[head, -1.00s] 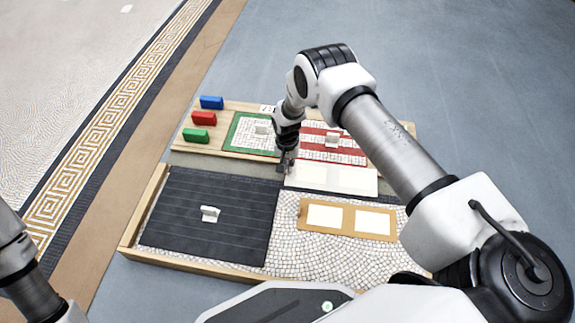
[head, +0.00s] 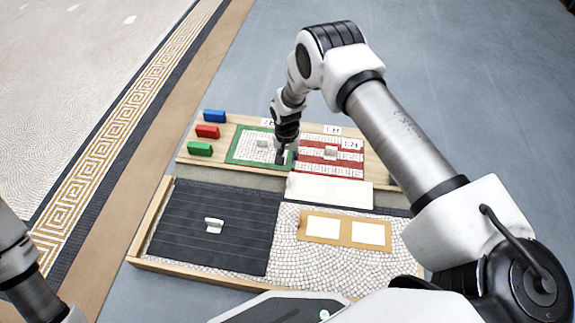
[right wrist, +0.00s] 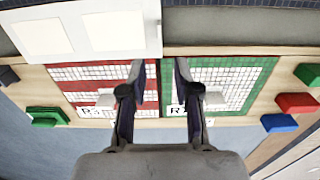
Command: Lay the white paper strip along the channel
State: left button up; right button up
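The white paper strip (head: 330,189) lies flat right of centre, over the right part of the grey channel (head: 232,177) between the rear board and the front panels. In the right wrist view the strip (right wrist: 78,50) fills the upper left and carries two cream squares. My right gripper (head: 284,157) is just behind the strip's left end, above the right edge of the green-bordered panel. The right wrist view shows its fingers (right wrist: 159,68) apart with nothing between them. Only part of my left arm shows at the left edge; its gripper is outside the picture.
The rear board holds the green-bordered panel (head: 244,147), a red-striped panel (head: 317,170) and blue (head: 214,116), red (head: 207,131) and green (head: 200,148) blocks. In front are a dark panel (head: 180,230) with a white handle (head: 214,225) and a tan plate (head: 345,243) on pebble mosaic.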

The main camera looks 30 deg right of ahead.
jog(key=s+a+f+n, duration=0.2)
jog(key=s, duration=0.9)
jog(key=s+a+f+n, duration=0.1)
jog(key=s+n, duration=0.1)
jog(key=s, duration=0.9)
jog(key=s+a+r+n, duration=0.1)
jog(key=s+r+n, duration=0.2)
jog(key=s, duration=0.9)
jog(key=shift+s+r, duration=0.3)
jog(key=shift+r, duration=0.45)
